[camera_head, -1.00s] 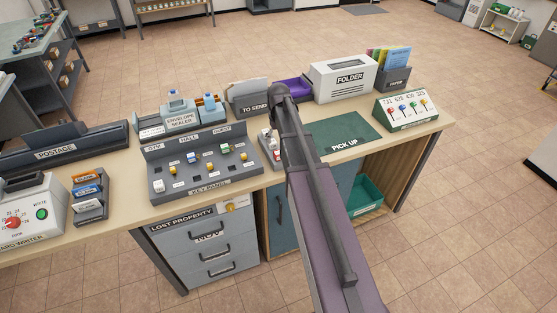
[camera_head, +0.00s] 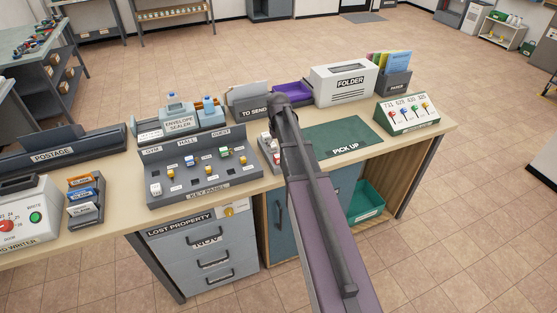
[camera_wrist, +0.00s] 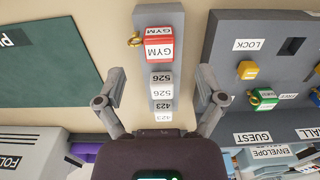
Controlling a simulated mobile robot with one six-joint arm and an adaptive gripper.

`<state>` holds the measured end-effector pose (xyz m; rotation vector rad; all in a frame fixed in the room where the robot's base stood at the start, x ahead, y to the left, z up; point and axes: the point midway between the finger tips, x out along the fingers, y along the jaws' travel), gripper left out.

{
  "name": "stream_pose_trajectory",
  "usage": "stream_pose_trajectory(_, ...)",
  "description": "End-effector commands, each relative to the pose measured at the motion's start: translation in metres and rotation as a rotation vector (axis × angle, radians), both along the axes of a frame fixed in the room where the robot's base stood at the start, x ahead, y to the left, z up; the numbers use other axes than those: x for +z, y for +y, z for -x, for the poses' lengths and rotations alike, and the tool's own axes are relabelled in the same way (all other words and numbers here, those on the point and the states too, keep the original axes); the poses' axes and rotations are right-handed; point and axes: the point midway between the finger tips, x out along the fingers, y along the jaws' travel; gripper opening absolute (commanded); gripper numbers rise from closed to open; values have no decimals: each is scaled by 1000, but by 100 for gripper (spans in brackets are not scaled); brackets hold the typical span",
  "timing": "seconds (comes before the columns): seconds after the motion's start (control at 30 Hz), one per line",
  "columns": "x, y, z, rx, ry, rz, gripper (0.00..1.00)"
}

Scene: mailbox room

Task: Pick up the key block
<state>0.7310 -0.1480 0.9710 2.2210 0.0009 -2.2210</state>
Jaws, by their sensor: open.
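In the wrist view, a red block (camera_wrist: 159,46) labelled GYM, with a gold ring on its left, sits in a narrow grey holder (camera_wrist: 158,14). A white block labelled 526 (camera_wrist: 161,85) and one labelled 423 (camera_wrist: 162,112) stand in line with it. My gripper (camera_wrist: 162,74) is open and empty, its fingers on either side of the holder's line, the red block just beyond the fingertips. The key panel (camera_head: 205,165) holds several small coloured key blocks.
The green PICK UP mat (camera_head: 345,136) lies right of the holder, the key panel close on its left. The FOLDER machine (camera_head: 343,84), purple tray (camera_head: 292,91) and TO SEND box (camera_head: 249,100) stand behind. The mat is clear.

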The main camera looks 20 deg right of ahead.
Motion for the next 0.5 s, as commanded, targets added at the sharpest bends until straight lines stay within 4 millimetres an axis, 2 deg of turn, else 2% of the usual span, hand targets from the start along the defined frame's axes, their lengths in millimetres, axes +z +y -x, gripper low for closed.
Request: stream_pose_trajectory(0.5,-38,-1,-3,0,0,0,89)
